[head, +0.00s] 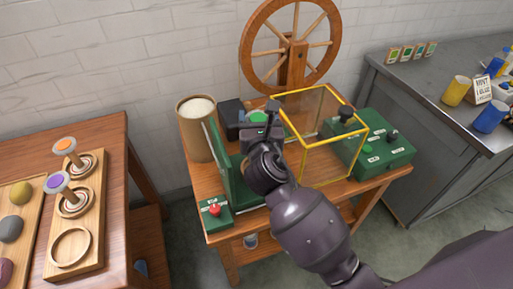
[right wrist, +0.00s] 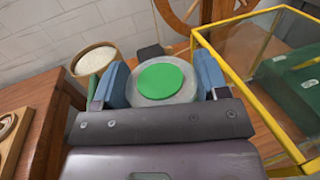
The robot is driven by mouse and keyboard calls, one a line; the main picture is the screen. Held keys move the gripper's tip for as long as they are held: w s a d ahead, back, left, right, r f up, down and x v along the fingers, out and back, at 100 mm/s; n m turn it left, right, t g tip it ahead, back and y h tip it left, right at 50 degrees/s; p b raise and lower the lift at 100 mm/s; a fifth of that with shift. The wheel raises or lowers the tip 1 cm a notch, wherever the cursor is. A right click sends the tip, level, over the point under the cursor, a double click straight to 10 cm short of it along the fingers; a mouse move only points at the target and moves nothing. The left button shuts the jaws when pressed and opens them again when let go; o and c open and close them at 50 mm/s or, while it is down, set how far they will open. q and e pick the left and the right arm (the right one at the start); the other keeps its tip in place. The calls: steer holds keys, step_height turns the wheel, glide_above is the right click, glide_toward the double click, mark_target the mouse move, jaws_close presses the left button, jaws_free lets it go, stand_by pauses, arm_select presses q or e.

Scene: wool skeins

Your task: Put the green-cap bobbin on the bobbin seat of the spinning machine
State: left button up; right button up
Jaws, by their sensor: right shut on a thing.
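The green-cap bobbin (head: 258,116) is in my right gripper (head: 260,128), over the middle of the spinning machine's wooden table. In the right wrist view the green cap (right wrist: 160,80) faces the camera, between the two blue fingers of the gripper (right wrist: 160,84). The bobbin's lower part is hidden. The spinning machine has a wooden wheel (head: 290,46), a green upright panel (head: 222,165) and a yellow-framed clear guard (head: 335,138). My arm and the bobbin cover the area below, and I cannot make out the bobbin seat. My left gripper is not in view.
A container of white material (head: 195,135) stands left of the gripper. A red-button box (head: 215,212) is in front, a green control box (head: 385,145) at right. On the left table, a wooden rack (head: 92,232) holds orange-cap (head: 64,145) and purple-cap (head: 56,182) bobbins.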

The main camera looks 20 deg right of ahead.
step_height(320, 180, down, 3)
steer(key=shift+f+b, duration=0.2)
steer(key=shift+b, duration=0.2)
steer(key=shift+f, duration=0.35)
step_height(320, 180, down, 5)
steer(key=b, duration=0.2)
steer(key=shift+b, duration=0.3)
steer(key=shift+f, duration=0.3)
steer(key=shift+r, duration=0.1)
steer(key=o, duration=0.9)
steer(key=shift+o, duration=0.2)
